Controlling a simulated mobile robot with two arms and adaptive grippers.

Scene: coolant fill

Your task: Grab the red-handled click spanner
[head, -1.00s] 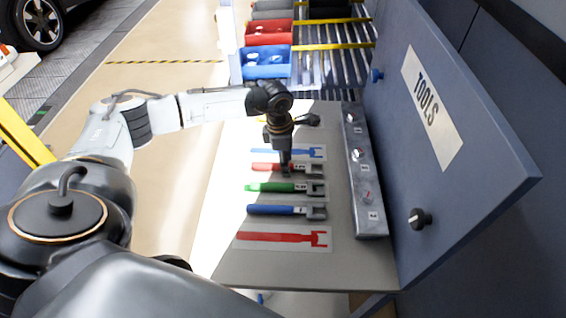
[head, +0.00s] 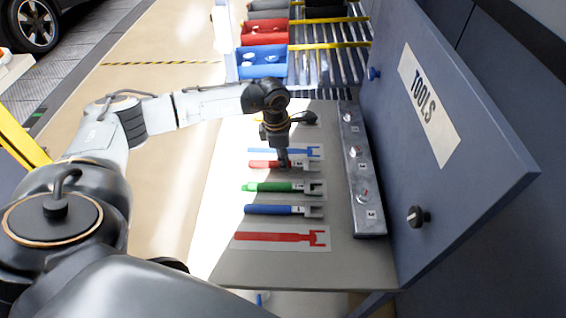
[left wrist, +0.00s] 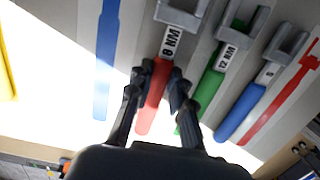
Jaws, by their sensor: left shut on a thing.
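The red-handled click spanner (head: 265,164) lies on the tool table, between a printed blue outline and the green-handled spanner. In the left wrist view its red handle (left wrist: 152,98) runs between my fingers, and its label reads 8 NM. My left gripper (head: 284,166) is down at the spanner and shut on it, near the label end of the handle; it also shows in the left wrist view (left wrist: 160,82). The fingers hide part of the spanner in the head view. My right gripper is not in view.
The green-handled spanner (head: 270,187) and blue-handled spanner (head: 270,210) lie close by. A red printed outline (head: 275,237) is at the near end. A metal strip with knobs (head: 370,218) and the TOOLS panel (head: 480,150) stand right. Blue bin (head: 262,70) stands behind.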

